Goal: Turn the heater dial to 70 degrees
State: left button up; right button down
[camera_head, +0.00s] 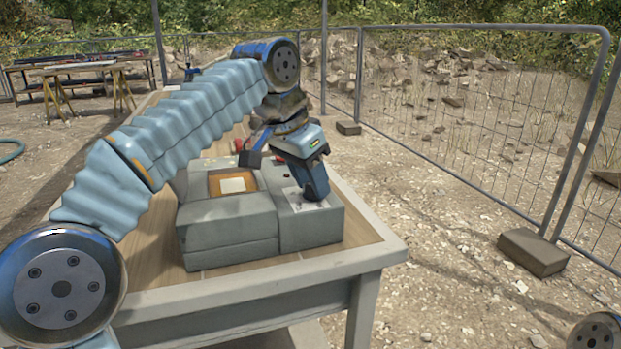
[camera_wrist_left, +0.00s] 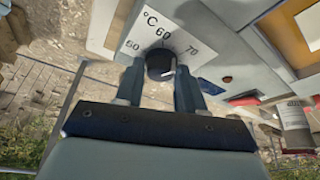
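The heater (camera_head: 228,228) is a grey-green box on the table, with an orange-framed window and a pale dial plate. The dial (camera_wrist_left: 159,64) is a black knob with a white mark on its right side; what number the mark points at is hard to tell. The plate (camera_wrist_left: 186,33) reads °C with 50 at left, 60 at top and 70 at right. My left gripper (camera_head: 314,194) points down at the plate. In the wrist view its two fingers (camera_wrist_left: 160,82) stand apart on either side of the dial, with narrow gaps showing. My right gripper is out of view.
The table's rim (camera_head: 290,275) runs along the front and right of the heater. Wire fence panels (camera_head: 470,120) on concrete feet (camera_head: 533,252) stand at the right. Another work table (camera_head: 75,75) stands far left. The gravel right of the table is open.

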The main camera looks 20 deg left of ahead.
pick_arm(q)
jog(key=c, duration=0.5)
jog(key=shift+r+m+p, duration=0.3)
jog(key=shift+m+p, duration=0.2)
jog(key=shift+p, duration=0.55)
jog(key=shift+f+h, duration=0.1)
jog(key=shift+h, duration=0.2)
jog(key=shift+f+m, duration=0.15)
jog(key=shift+m, duration=0.15)
jog(key=o, duration=1)
